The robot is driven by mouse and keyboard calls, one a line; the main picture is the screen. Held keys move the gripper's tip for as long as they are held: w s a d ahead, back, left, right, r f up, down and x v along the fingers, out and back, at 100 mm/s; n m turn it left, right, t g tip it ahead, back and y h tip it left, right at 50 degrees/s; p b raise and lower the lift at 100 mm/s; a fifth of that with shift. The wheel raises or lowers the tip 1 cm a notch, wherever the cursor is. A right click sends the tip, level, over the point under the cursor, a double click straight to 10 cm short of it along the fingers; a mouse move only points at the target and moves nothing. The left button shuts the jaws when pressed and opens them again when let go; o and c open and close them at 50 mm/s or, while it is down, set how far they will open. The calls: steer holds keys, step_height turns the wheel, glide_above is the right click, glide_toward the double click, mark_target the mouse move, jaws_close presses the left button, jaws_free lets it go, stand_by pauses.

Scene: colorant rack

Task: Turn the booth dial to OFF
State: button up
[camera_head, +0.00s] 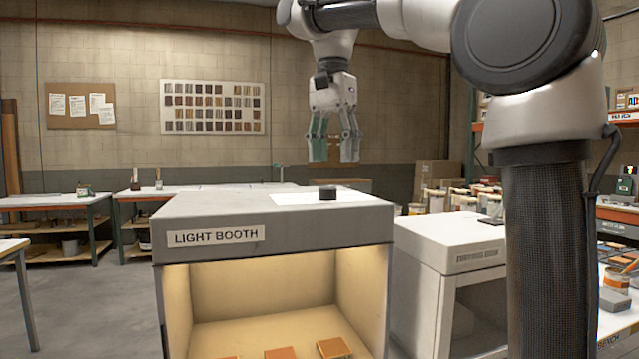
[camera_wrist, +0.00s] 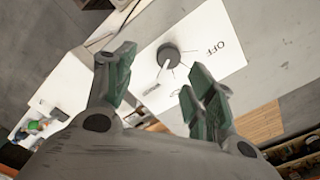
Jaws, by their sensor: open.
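The booth dial (camera_head: 327,193) is a small dark round knob on a white plate (camera_head: 292,200) on top of the grey light booth (camera_head: 275,220). In the wrist view the dial (camera_wrist: 169,56) has a pale pointer line that appears to point toward the lower left. The word OFF (camera_wrist: 213,48) is printed on the plate to its right. A second small label (camera_wrist: 151,89) at its lower left is too small to read. My gripper (camera_head: 334,156) is open and empty, pointing down above the dial and apart from it. In the wrist view the dial shows between the green-padded fingers.
The booth's lit interior holds several orange-brown sample blocks (camera_head: 335,348). A white cabinet (camera_head: 450,245) stands to the right of the booth. Worktables (camera_head: 62,201) line the back left. The air around my gripper and the booth top beside the dial look clear.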

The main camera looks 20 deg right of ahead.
mark_target(328, 188)
steer(key=shift+w+a+r, duration=0.3)
steer(key=shift+w+a, duration=0.15)
steer(key=shift+w, duration=0.1)
steer(key=shift+w+a+f+m, duration=0.1)
steer(key=shift+f+m, duration=0.05)
steer(key=shift+m, duration=0.15)
step_height(328, 188, down, 7)
steer(key=shift+f, duration=0.15)
steer(key=c, duration=1.1)
